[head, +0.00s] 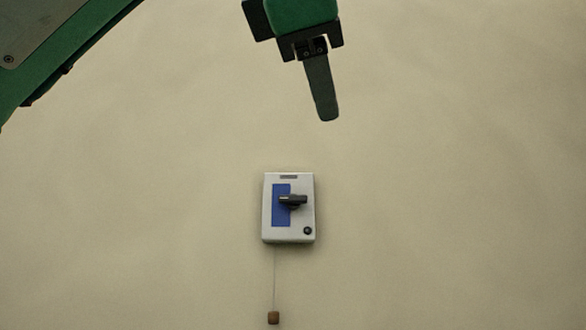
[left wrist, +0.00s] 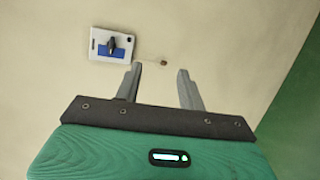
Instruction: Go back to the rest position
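A white wall box (head: 305,222) with a blue panel, a dark rotary handle (head: 293,200) and a small round black button (head: 307,231) sits in the middle of the head view. The handle points sideways. The box also shows in the left wrist view (left wrist: 96,37) at upper left. My left gripper (head: 327,118) is above the box in the head view, clear of it, with its fingers seen edge-on. In the left wrist view its two fingers (left wrist: 159,67) are apart with nothing between them. My right gripper is in neither view.
A thin cord hangs below the box with a small brown block (head: 273,317) at its end. The beige wall around the box is bare. A green surface (left wrist: 295,125) lies at the right of the left wrist view.

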